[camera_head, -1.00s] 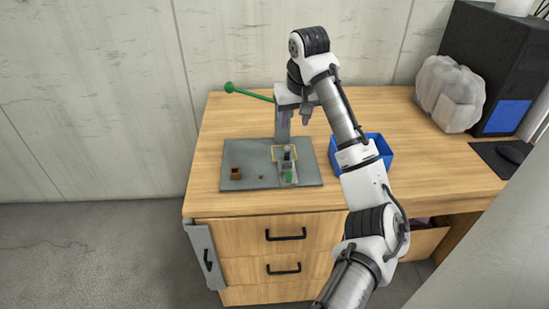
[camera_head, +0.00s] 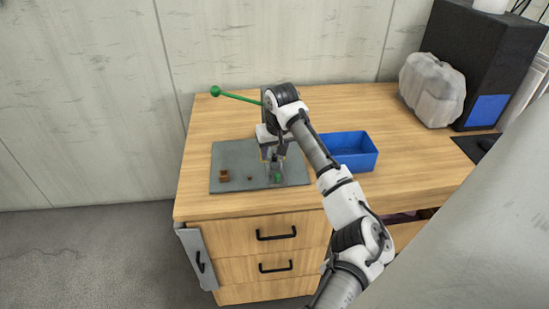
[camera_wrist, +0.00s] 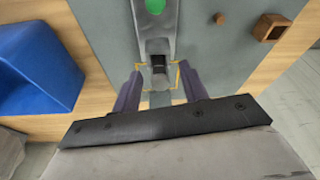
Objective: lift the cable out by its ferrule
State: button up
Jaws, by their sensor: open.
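My gripper (camera_head: 272,152) is low over the grey plate and also shows in the wrist view (camera_wrist: 160,76), its two purple-grey fingers apart with nothing clasped. A small dark block (camera_wrist: 159,65) sits in a grey metal holder (camera_wrist: 154,38), a little ahead of the space between the fingertips. It may be the ferrule, but I cannot make out a cable for certain. A thin yellow frame (camera_wrist: 176,76) surrounds that spot. A green round part (camera_wrist: 155,6) is on the holder and also shows in the head view (camera_head: 277,178). My wrist hides much of the holder in the head view.
The grey plate (camera_head: 228,162) bears a small brown hollow block (camera_head: 224,175) and a tiny brown knob (camera_head: 249,178) at left. A green lever (camera_head: 238,97) sticks out left behind my wrist. A blue bin (camera_head: 350,150) stands at right.

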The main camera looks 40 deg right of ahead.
aim_at(275, 149)
grip_shut()
dwell(0.3)
notch_tip(275, 149, up, 20)
jog(key=b, duration=0.1)
jog(key=shift+b, duration=0.35)
jog(key=shift+p, duration=0.55)
dwell(1.0)
